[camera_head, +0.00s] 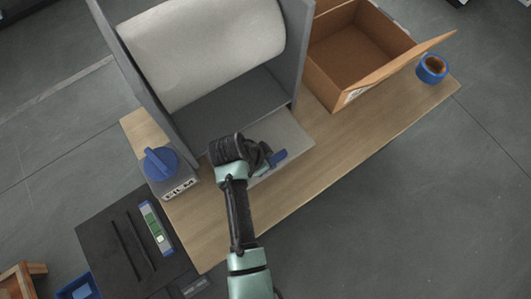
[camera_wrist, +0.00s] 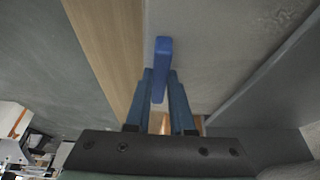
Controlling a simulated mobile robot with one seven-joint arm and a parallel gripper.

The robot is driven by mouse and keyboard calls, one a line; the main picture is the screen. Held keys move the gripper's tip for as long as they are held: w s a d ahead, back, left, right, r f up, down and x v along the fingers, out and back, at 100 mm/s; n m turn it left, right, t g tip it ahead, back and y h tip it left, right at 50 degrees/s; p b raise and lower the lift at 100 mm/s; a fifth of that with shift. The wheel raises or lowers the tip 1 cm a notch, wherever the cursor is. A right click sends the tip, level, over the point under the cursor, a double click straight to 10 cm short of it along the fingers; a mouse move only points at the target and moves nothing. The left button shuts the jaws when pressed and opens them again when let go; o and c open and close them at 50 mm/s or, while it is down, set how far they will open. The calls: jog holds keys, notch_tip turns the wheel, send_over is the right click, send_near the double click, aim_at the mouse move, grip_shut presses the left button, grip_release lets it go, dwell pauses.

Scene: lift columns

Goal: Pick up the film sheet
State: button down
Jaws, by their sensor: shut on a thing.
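The film sheet (camera_head: 290,139) is a flat light-grey sheet at the front of a grey roll holder, over the wooden table; it also shows in the wrist view (camera_wrist: 215,40). A blue tab (camera_wrist: 163,60) stands by the sheet's edge. My gripper (camera_head: 272,160) is at the sheet's front edge, its blue fingers on either side of the tab in the wrist view (camera_wrist: 163,85). It is shut on the tab. The arm hides part of the sheet, and I cannot tell how the tab joins it.
A large pale roll (camera_head: 205,45) lies in the grey holder (camera_head: 297,50). An open cardboard box (camera_head: 350,50) and blue tape (camera_head: 432,68) stand at right. A grey device with a blue knob (camera_head: 161,162) is at left. The table (camera_head: 330,155) is clear at front right.

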jog(key=s+d+p, duration=0.2)
jog(key=s+d, duration=0.6)
jog(key=s, duration=0.3)
jog(key=s+d+p, duration=0.2)
jog(key=s+d, duration=0.6)
jog(key=s, duration=0.3)
dwell(1.2)
jog(key=shift+s, duration=0.1)
notch_tip(320, 180, up, 8)
jog(key=s+d+p, duration=0.1)
jog(key=p, duration=0.7)
jog(key=shift+s+p, duration=0.3)
jog(key=shift+p, duration=0.05)
jog(key=shift+d, duration=0.1)
